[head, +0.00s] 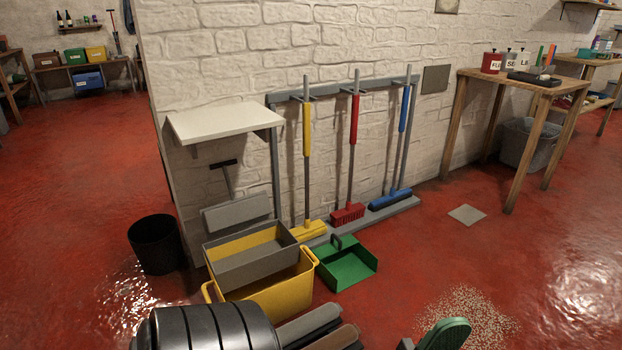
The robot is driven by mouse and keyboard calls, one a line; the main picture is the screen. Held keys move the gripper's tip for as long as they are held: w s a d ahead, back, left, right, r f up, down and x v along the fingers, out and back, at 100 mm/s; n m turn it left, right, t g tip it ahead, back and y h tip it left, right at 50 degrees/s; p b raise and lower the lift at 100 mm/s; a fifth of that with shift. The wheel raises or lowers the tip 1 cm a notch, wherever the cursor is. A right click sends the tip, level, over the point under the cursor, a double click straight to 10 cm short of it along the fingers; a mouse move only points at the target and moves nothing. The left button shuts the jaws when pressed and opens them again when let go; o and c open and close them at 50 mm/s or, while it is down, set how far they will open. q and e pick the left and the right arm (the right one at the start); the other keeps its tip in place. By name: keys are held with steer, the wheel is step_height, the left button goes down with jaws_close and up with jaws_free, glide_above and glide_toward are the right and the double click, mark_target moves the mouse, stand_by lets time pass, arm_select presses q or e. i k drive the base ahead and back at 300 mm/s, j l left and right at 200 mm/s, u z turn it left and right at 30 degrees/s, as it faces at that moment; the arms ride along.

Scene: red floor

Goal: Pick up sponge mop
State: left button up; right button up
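A tool rack (275,160) stands against the white brick wall and holds three long-handled tools upright. The left one has a yellow grip and a yellow block head (308,231) at floor level; it looks most like the sponge mop, though the head's material is hard to tell. The middle tool is a red brush (348,214). The right tool is a blue broom (390,199). The lower left part of the yellow head is close behind the bucket.
A yellow bucket (285,298) with a grey tray (245,268) and a green dustpan (345,265) stand before the rack. A black bin (155,244) is left. A wooden table (532,85) is right. Pale grains (470,308) lie on the floor.

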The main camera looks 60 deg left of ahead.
mark_target(310, 231)
steer(key=u, duration=2.05)
steer(key=i+l+z, duration=0.5)
steer(key=l+z, duration=0.25)
steer(key=i+l+z, duration=0.45)
steer(key=i, duration=0.25)
steer(key=i+l+z, duration=0.1)
steer(key=i, duration=0.25)
steer(key=i+u, duration=0.25)
steer(key=u, duration=0.2)
steer(key=i+u, duration=0.25)
steer(key=u, duration=0.2)
steer(key=i+l+u, duration=0.15)
steer(key=u, duration=0.3)
steer(key=i+u, duration=0.25)
steer(key=u, duration=0.2)
steer(key=i+u, duration=0.2)
steer(key=u, duration=0.3)
steer(key=i+u, duration=0.25)
steer(key=u, duration=0.2)
steer(key=i+l+u, duration=0.2)
steer(key=u, duration=0.25)
steer(key=i+l+u, duration=0.15)
steer(key=l+u, duration=0.15)
steer(key=u, duration=0.15)
